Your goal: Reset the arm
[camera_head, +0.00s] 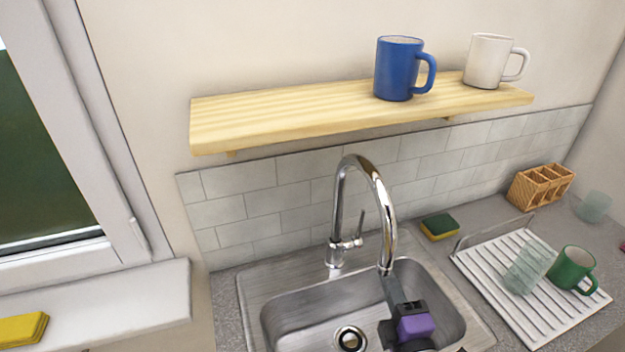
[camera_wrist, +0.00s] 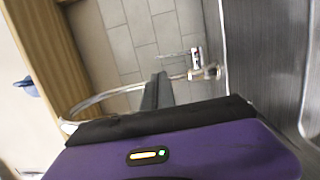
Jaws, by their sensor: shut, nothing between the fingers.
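My gripper (camera_head: 391,284) shows at the bottom of the head view, over the right part of the sink and close to the spout of the chrome tap (camera_head: 377,190). Its body is purple and black. In the wrist view its dark fingers (camera_wrist: 157,88) lie together, shut and empty. The tap's curved pipe (camera_wrist: 95,102) passes close to the fingers there. I cannot tell whether they touch. Most of my arm is outside the head view.
The steel sink (camera_head: 290,312) lies below. A wooden shelf (camera_head: 290,112) above holds a blue mug (camera_head: 398,68) and a white mug (camera_head: 487,60). A dish rack (camera_head: 500,277) with a green mug (camera_head: 573,266) and a glass (camera_head: 528,267) stands right. A sponge (camera_head: 439,227) sits behind.

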